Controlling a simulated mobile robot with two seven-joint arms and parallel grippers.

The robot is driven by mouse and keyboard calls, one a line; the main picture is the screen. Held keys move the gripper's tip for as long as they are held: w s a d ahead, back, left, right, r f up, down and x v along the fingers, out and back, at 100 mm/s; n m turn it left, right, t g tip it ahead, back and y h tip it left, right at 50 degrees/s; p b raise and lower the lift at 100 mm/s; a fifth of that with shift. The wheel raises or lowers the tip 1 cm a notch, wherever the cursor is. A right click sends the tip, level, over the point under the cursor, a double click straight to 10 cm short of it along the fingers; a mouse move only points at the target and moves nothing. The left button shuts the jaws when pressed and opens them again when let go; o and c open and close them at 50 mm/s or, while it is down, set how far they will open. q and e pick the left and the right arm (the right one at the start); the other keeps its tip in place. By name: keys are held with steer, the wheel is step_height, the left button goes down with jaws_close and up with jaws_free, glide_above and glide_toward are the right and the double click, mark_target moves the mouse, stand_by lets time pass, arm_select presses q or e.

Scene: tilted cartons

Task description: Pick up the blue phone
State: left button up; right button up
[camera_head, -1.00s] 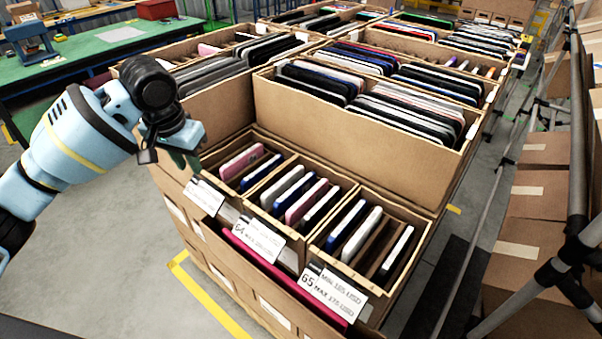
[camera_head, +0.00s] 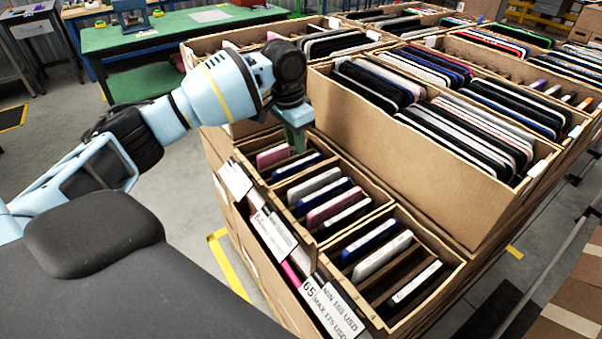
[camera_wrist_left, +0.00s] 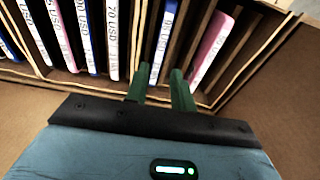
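Blue phones stand on edge in the small front compartments of a carton. One blue phone (camera_head: 298,166) is beside a pink phone (camera_head: 274,156) in the left compartment. Others are in the middle compartment (camera_head: 325,191) and the right compartment (camera_head: 370,243). My left gripper (camera_head: 297,145) points down over the back of the left compartment. In the left wrist view its two green fingers (camera_wrist_left: 161,82) are apart, and a blue phone with a white edge (camera_wrist_left: 167,38) lines up with the gap. I cannot tell how deep the fingertips are. My right gripper is not in view.
A tall cardboard wall (camera_head: 400,160) rises behind the compartments, with larger cartons of phones beyond. Cardboard dividers separate the compartments. Price labels (camera_head: 332,308) hang on the front. A green table (camera_head: 160,35) stands at the back left.

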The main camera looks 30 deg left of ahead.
mark_target(298, 163)
arm_select(q)
steer(key=shift+w+d+f, duration=0.1)
steer(key=shift+w+f, duration=0.05)
steer(key=shift+f, duration=1.5)
steer(key=shift+w+d+f, duration=0.1)
steer(key=shift+f, duration=1.55)
jaws_close()
